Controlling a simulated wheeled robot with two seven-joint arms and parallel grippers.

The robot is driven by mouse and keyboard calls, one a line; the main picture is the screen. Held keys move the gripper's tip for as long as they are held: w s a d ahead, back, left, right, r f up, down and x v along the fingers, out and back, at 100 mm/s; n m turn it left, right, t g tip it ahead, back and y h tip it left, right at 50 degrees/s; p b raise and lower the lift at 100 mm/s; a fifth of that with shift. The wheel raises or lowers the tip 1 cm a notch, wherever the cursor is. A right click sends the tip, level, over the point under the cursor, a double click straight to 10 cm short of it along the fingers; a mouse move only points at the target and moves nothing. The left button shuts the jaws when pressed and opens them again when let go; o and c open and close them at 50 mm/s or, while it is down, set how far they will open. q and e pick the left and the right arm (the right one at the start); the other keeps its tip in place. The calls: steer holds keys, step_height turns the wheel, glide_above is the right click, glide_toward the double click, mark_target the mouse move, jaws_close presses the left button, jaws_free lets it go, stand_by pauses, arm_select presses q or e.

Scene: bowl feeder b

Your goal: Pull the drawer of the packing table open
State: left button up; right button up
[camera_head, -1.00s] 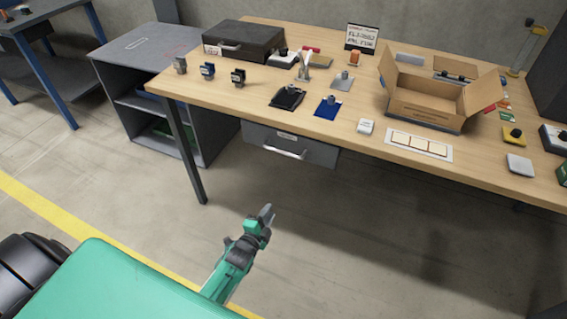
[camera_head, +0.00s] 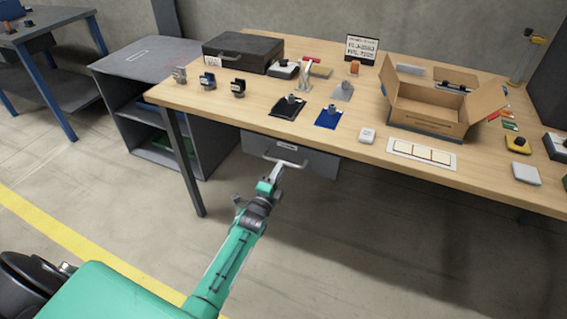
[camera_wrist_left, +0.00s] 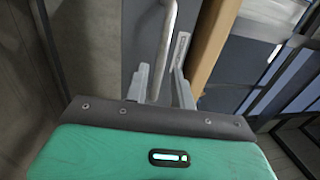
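The packing table (camera_head: 370,155) has a grey drawer (camera_head: 320,164) under its front edge; the drawer looks shut. A pale bar handle (camera_head: 297,165) runs across its front. My left gripper (camera_head: 274,177) is at the handle's left part, in front of the drawer. In the left wrist view, the handle (camera_wrist_left: 168,35) comes down toward the gap between the two fingers of my left gripper (camera_wrist_left: 160,82). The fingers stand apart with space beside the bar, so the gripper is open. Whether a finger touches the bar cannot be told. My right gripper is not in view.
The tabletop holds a dark case (camera_head: 243,50), an open cardboard box (camera_head: 428,108) and several small parts. A grey shelf cabinet (camera_head: 150,62) stands left of the table, near a table leg (camera_head: 184,165). The floor before the drawer is free apart from my arm.

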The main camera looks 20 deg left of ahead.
arm_select(q)
steer(key=shift+w+r, duration=0.2)
steer(key=shift+w, duration=0.85)
steer(key=shift+w+r, duration=0.15)
steer(key=shift+w, duration=0.9)
jaws_close()
